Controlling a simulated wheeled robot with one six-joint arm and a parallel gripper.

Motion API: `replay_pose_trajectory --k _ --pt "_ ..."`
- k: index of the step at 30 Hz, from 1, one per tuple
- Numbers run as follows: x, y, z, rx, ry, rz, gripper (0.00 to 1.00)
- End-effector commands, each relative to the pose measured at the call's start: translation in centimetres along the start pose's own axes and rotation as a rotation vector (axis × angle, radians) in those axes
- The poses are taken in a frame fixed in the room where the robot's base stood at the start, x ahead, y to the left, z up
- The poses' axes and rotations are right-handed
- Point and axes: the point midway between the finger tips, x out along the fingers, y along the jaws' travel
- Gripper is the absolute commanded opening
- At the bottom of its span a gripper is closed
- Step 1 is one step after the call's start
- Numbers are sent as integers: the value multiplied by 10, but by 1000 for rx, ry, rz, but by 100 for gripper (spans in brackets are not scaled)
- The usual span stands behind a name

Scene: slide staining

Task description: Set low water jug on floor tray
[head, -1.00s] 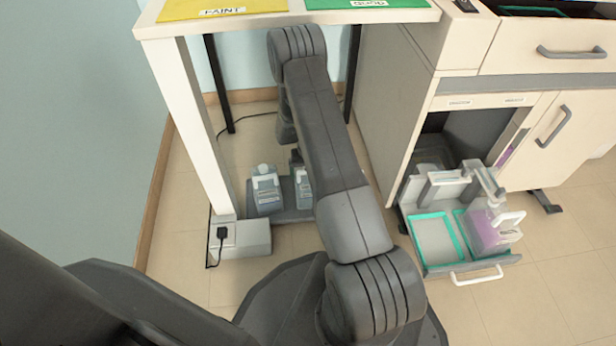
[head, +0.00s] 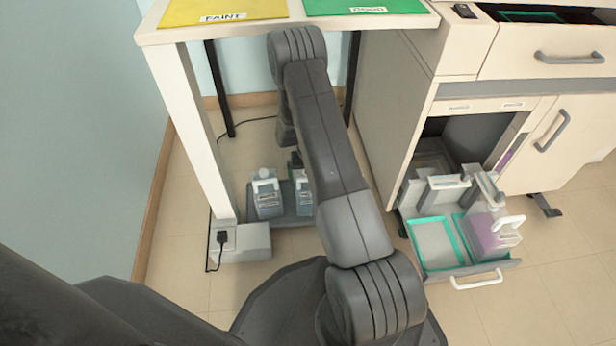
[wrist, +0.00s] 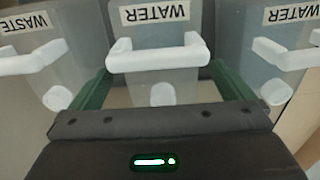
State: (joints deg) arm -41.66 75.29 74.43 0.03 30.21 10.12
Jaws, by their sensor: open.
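In the wrist view a pale jug labelled WATER (wrist: 160,75) is in the middle, its white handle facing me. The green fingers of my gripper (wrist: 160,92) are open, one on each side of this jug. A second WATER jug (wrist: 275,50) is at the right and a WASTE jug (wrist: 35,50) at the left. In the head view a jug with a pale handle (head: 267,197) and another (head: 304,197), partly behind my arm, stand on the dark floor tray (head: 290,219) under the table. My gripper is hidden in that view.
A white table leg (head: 192,130) and a power box (head: 240,242) with a plug stand left of the tray. At the right, an open drawer (head: 440,268) has teal-edged compartments; a purple jug (head: 490,238) is in the right one, the left looks empty. Floor is clear in front of the drawer.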

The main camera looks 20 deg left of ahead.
Motion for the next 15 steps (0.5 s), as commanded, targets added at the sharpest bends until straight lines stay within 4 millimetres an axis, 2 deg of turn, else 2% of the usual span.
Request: replay_pose_trajectory --k 1,6,10,15 --pt "-19 0 -1 0 2 0 100" --pt "-56 0 0 0 2 0 100" --pt "-78 0 0 0 0 0 100" --pt "-94 0 0 0 0 0 100"
